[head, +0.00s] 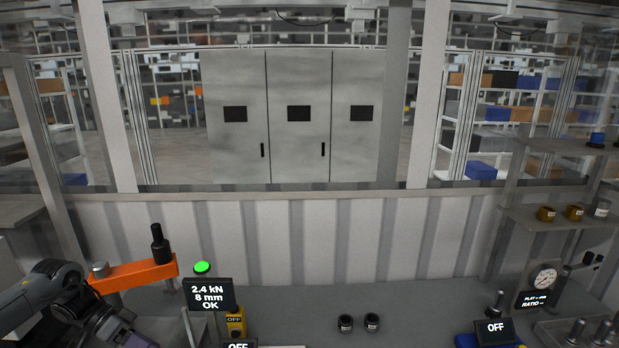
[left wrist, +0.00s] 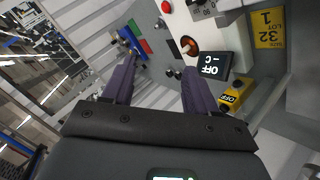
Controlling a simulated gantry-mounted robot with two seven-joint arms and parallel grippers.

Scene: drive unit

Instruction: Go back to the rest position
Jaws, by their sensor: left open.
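My left arm comes in from the lower left in the head view, its gripper (head: 122,335) low at the picture's bottom edge, below the orange lever arm (head: 135,273). In the left wrist view the two purple fingers of the left gripper (left wrist: 158,70) are spread apart with nothing between them. My right gripper is not in view.
A display reading 2.4 kN, 8 mm, OK (head: 209,294) and a lit green button (head: 202,267) stand right of the orange lever arm. Two small dark cups (head: 345,323) are on the grey bench. A dial gauge (head: 543,278) stands at the right. The bench's middle is mostly clear.

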